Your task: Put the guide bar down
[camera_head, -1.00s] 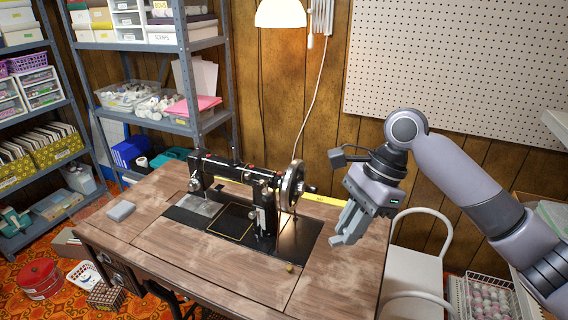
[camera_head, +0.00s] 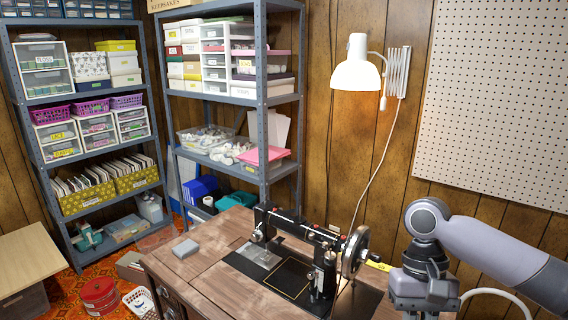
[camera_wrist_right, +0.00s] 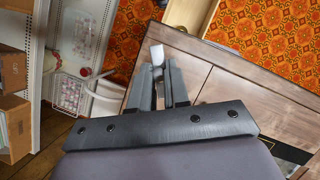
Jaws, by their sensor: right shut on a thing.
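A small pale bar-like piece (camera_wrist_right: 157,55), which I take for the guide bar, sticks out between the fingertips of my right gripper (camera_wrist_right: 158,75) in the right wrist view. The gripper is shut on it, over the edge of the wooden sewing table (camera_wrist_right: 230,62). The black sewing machine (camera_head: 322,262) stands on the table (camera_head: 205,282), left of my right arm. My left gripper is not in view.
A small grey block (camera_head: 185,248) lies on the table's left part. A yellow strip (camera_head: 378,265) lies behind the machine's handwheel (camera_head: 355,252). A wall lamp (camera_head: 356,68) hangs above. Metal shelves (camera_head: 262,130) stand behind at left. A wire basket (camera_wrist_right: 70,92) is beside the table.

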